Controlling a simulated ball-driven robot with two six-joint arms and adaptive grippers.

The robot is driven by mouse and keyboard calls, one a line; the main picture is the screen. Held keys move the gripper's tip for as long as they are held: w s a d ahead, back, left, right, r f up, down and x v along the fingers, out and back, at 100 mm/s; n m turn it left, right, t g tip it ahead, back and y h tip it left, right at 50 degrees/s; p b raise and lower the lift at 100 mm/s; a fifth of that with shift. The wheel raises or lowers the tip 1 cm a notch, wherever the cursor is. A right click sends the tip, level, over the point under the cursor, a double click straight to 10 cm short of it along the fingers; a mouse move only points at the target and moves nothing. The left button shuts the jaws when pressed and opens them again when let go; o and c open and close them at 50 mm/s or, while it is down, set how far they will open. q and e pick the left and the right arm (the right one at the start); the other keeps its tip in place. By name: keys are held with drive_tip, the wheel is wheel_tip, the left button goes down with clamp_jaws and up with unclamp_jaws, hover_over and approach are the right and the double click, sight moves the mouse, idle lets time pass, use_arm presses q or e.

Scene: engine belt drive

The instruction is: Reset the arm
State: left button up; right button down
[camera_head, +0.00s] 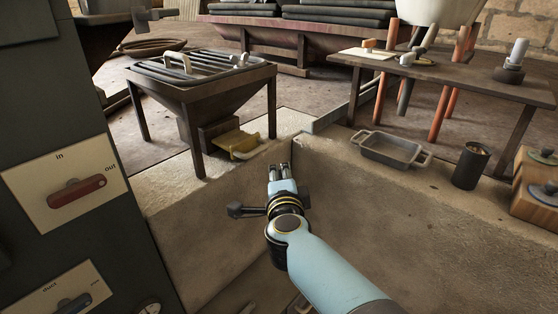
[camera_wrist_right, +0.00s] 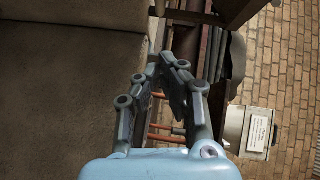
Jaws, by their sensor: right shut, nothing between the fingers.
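My right gripper (camera_head: 279,168) is at the end of my light blue right arm, which comes in from the bottom right in the head view. It points away from me over the pale stone ledge and holds nothing. In the right wrist view its two dark fingers (camera_wrist_right: 172,68) reach upward, shut, with no object between them. My left gripper is not in view.
A hopper table with a metal grate (camera_head: 190,66) stands ahead left, with a yellow tray (camera_head: 238,144) below. A grey pan (camera_head: 392,149) and a dark cup (camera_head: 470,165) are on the right ledge. A dark panel with a red handle (camera_head: 76,190) fills the left.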

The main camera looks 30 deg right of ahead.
drive_tip(key=s+f+n+g+y, duration=0.5)
drive_tip(key=s+f+n, duration=0.7)
drive_tip(key=s+f, duration=1.3)
drive_tip(key=s+f+n+g, duration=0.3)
drive_tip(key=s+f, duration=0.2)
drive_tip(key=s, duration=0.5)
drive_tip(key=s+d+f+n+g+y, duration=0.1)
drive_tip(key=s+f+n+g, duration=0.2)
drive_tip(key=s, duration=0.7)
drive_tip(key=s+d+f+n+g, duration=0.1)
drive_tip(key=s+f+n+g, duration=0.2)
drive_tip(key=s+f, duration=0.4)
drive_tip(key=s+n, duration=0.1)
drive_tip(key=s, duration=0.1)
drive_tip(key=shift+s+d, duration=0.25)
drive_tip(key=shift+s, duration=0.15)
drive_tip(key=shift+w, duration=0.15)
